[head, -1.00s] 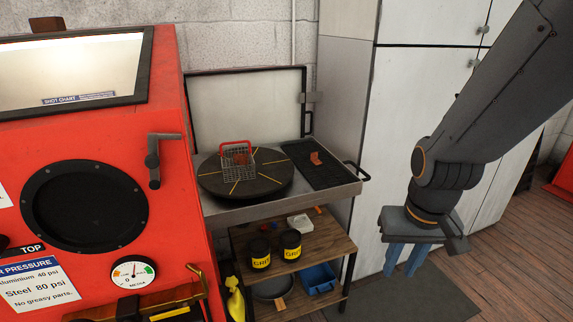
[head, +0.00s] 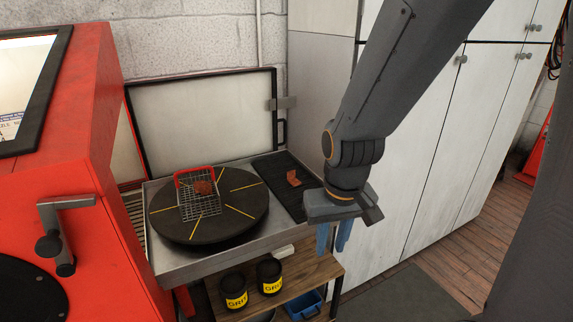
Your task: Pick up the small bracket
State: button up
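A small rusty orange, angled bracket (head: 294,178) lies on the black ribbed mat (head: 268,171) at the right side of the metal tray. A wire basket with a red handle (head: 187,209) stands on the round dark turntable (head: 232,222), and a rusty brown part (head: 205,187) is in it. My gripper (head: 333,238) points down with its blue fingers apart and nothing visible between them. It is in front of the tray's right corner, to the right of and lower in the picture than the bracket.
The red blasting cabinet (head: 70,150) stands at the left. The tray's raised pale door (head: 205,120) is behind the turntable. Black grit tins (head: 234,290) stand on the wooden shelf (head: 325,270) below. White cupboards (head: 440,150) are at the right.

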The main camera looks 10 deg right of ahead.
aim_at(291, 179)
jog(key=i, duration=0.3)
jog(key=z, duration=0.55)
jog(key=k, duration=0.7)
jog(key=z, duration=0.85)
jog(key=k, duration=0.55)
jog(key=z, duration=0.15)
jog(key=i, duration=1.25)
jog(key=u, duration=1.45)
jog(key=i, duration=0.8)
jog(key=u, duration=0.6)
